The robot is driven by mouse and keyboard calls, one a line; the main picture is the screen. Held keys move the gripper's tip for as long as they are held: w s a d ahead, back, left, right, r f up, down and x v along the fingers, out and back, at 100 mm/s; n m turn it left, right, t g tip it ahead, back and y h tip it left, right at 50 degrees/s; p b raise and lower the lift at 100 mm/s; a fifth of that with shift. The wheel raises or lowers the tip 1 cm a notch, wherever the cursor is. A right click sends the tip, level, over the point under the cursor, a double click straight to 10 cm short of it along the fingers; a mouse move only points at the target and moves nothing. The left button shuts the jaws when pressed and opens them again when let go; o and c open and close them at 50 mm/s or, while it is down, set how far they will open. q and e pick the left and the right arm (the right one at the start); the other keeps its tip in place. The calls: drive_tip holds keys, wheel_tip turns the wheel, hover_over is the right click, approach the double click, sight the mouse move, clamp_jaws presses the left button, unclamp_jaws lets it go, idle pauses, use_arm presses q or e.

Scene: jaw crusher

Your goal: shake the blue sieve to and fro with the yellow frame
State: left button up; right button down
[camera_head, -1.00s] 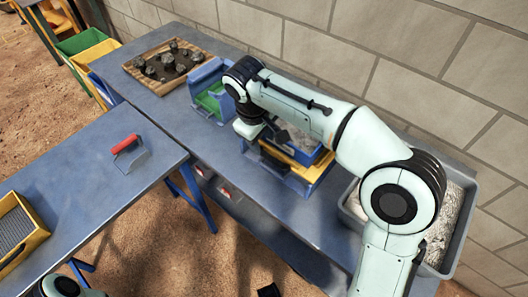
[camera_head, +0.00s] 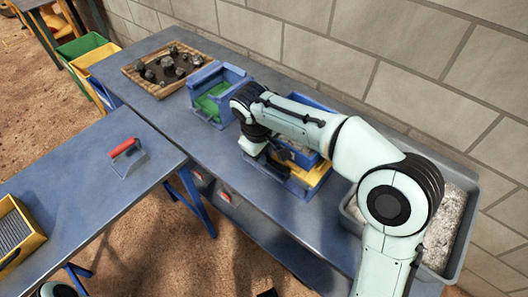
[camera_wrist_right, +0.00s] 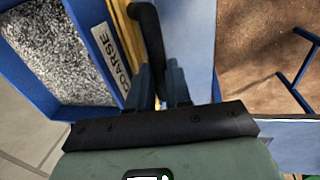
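The blue sieve (camera_head: 313,106) stands on the right part of the long blue table, partly hidden by my right arm; the yellow frame (camera_head: 317,175) shows at its front. In the right wrist view, the blue sieve (camera_wrist_right: 25,72) holds grey crushed stone, and the yellow frame (camera_wrist_right: 122,35) runs beside it with a "COARSE" label. My right gripper (camera_wrist_right: 160,75) has its two fingers on either side of the black handle (camera_wrist_right: 147,25) and appears shut on it.
A blue box with a green inside (camera_head: 213,98) stands just left of the sieve. A wooden tray of dark rocks (camera_head: 130,73) is farther left. A grey tub of pale material (camera_head: 474,222) stands at right. A block wall (camera_head: 420,45) closes off the back.

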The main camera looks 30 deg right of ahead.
sight(277, 141)
drive_tip(key=d+p, duration=0.1)
drive_tip(key=w+d+p, duration=0.1)
drive_tip(key=d, duration=0.1)
drive_tip(key=w+d+p, duration=0.1)
drive_tip(key=d, duration=0.1)
drive_tip(key=shift+w+d, duration=0.15)
use_arm(q)
drive_tip(key=r, duration=0.1)
drive_tip(key=w+r, duration=0.1)
drive_tip(key=r, duration=0.1)
drive_tip(key=shift+s, duration=0.1)
use_arm(e)
drive_tip(key=c, duration=1.1)
unclamp_jaws()
drive_tip(key=shift+o, duration=0.2)
use_arm(q)
drive_tip(key=r+p, duration=0.1)
drive_tip(key=w+r+p, duration=0.1)
drive_tip(key=shift+w+r, duration=0.1)
drive_tip(key=shift+r, duration=0.3)
use_arm(e)
wheel_tip(277, 141, up, 13)
drive_tip(key=s+a, duration=0.1)
drive_tip(key=a, duration=0.1)
drive_tip(key=shift+a, duration=0.3)
drive_tip(key=shift+r, duration=0.1)
